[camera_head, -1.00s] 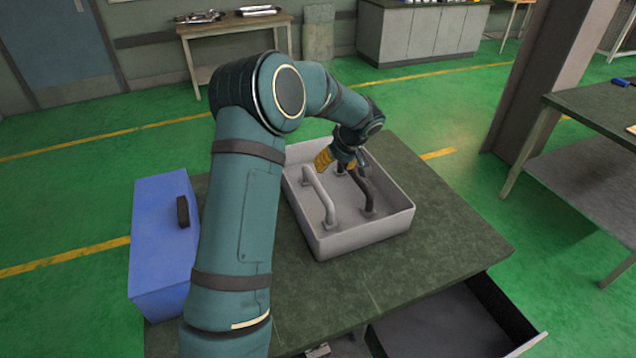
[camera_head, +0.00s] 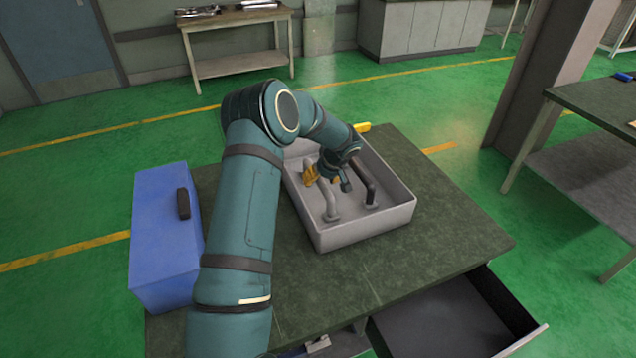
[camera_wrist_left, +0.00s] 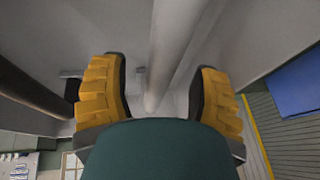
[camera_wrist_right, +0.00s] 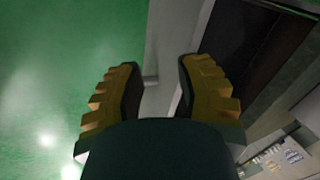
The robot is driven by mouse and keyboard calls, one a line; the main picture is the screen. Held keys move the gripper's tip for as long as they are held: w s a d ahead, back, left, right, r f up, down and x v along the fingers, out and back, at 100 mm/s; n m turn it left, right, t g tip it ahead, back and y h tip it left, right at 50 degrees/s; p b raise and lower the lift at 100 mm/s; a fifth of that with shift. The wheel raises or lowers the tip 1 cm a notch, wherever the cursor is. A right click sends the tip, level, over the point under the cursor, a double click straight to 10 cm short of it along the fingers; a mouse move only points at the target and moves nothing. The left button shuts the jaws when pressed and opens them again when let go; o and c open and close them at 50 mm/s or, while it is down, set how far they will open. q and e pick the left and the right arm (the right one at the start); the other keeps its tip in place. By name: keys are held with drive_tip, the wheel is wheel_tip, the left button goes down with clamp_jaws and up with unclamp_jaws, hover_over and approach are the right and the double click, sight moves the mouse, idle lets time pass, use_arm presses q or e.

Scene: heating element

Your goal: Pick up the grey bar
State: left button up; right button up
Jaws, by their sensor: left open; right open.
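The light grey bar (camera_head: 328,200) is a raised handle-like rod in the shallow grey tray (camera_head: 365,232). A similar dark bar (camera_head: 369,193) stands to its right. My left gripper (camera_head: 327,182) is open inside the tray, over the grey bar, hiding part of it. In the left wrist view the grey bar (camera_wrist_left: 178,42) runs between the two yellow fingers, with gaps on both sides; how deep it sits between them is hard to tell. My right gripper (camera_wrist_right: 158,90) is open and empty in its wrist view and is outside the head view.
A blue box (camera_head: 160,240) with a dark handle stands left of the tray on the dark green table (camera_head: 430,255). A drawer (camera_head: 460,320) is open at the front. A small yellow item (camera_head: 362,127) shows behind the tray. The table right of the tray is clear.

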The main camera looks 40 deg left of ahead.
use_arm(q)
drive_tip(key=shift+a+f, duration=0.3)
drive_tip(key=shift+f, duration=0.3)
drive_tip(key=shift+o, duration=0.2)
clamp_jaws()
